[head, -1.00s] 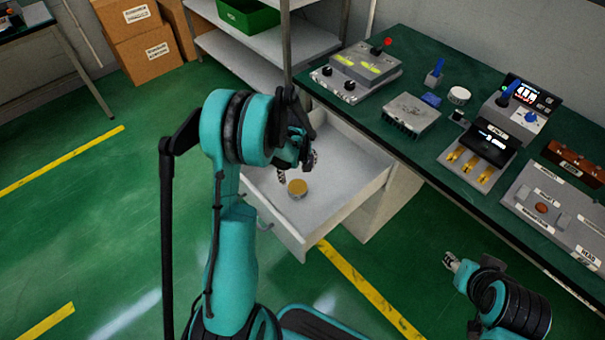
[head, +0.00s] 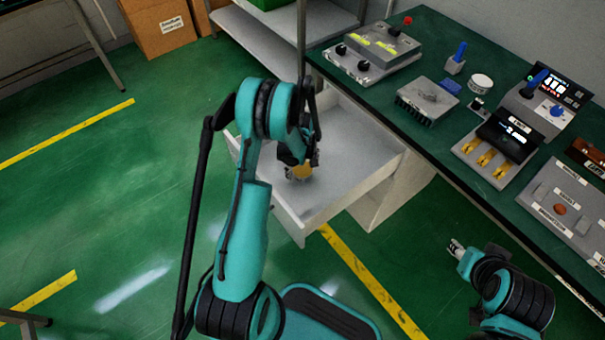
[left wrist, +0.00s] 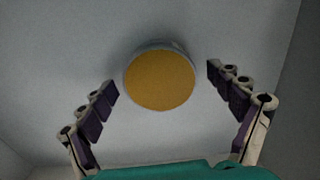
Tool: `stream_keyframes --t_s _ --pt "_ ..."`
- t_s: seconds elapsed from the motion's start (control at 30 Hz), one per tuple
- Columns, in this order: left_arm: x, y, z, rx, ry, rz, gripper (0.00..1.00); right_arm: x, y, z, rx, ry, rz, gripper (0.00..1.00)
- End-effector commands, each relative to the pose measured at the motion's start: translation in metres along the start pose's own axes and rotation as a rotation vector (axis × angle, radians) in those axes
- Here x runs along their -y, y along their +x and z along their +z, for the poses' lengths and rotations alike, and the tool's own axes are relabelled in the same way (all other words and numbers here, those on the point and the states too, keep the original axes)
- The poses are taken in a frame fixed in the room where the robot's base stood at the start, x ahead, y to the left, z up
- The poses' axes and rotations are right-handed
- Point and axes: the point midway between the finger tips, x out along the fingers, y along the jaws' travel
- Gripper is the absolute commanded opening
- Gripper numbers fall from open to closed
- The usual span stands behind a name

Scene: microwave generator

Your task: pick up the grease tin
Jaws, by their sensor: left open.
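The grease tin is a small round tin with a yellow-orange top (left wrist: 160,80), lying in the open drawer (head: 345,185). In the head view the tin (head: 300,172) shows partly behind my left gripper (head: 302,165). In the left wrist view my left gripper (left wrist: 162,95) is open, with one finger to each side of the tin and a gap on both sides. The fingers do not touch it. My right gripper (head: 456,248) is at the lower right, clear of the bench; its jaws are too small to judge.
The green-topped bench (head: 455,160) carries several devices, among them a grey box with yellow labels (head: 375,50). A metal shelf (head: 260,40) stands behind the drawer. Cardboard boxes (head: 160,22) stand at the back left.

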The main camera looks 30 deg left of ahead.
Motion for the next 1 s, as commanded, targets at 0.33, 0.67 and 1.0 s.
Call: stream_keyframes --t_s 0.33,0.67,1.0 --pt "0.0 -0.002 0.0 0.0 0.0 0.0 0.39 0.0 -0.001 -0.001 0.0 0.0 0.0 0.4" --pt "0.0 -0.003 0.0 0.0 0.0 0.0 0.26 0.0 -0.002 -0.001 0.0 0.0 0.0 0.4" --pt "0.0 -0.041 0.0 0.0 0.0 0.0 0.26 0.0 -0.018 -0.013 0.0 0.0 0.0 0.4"
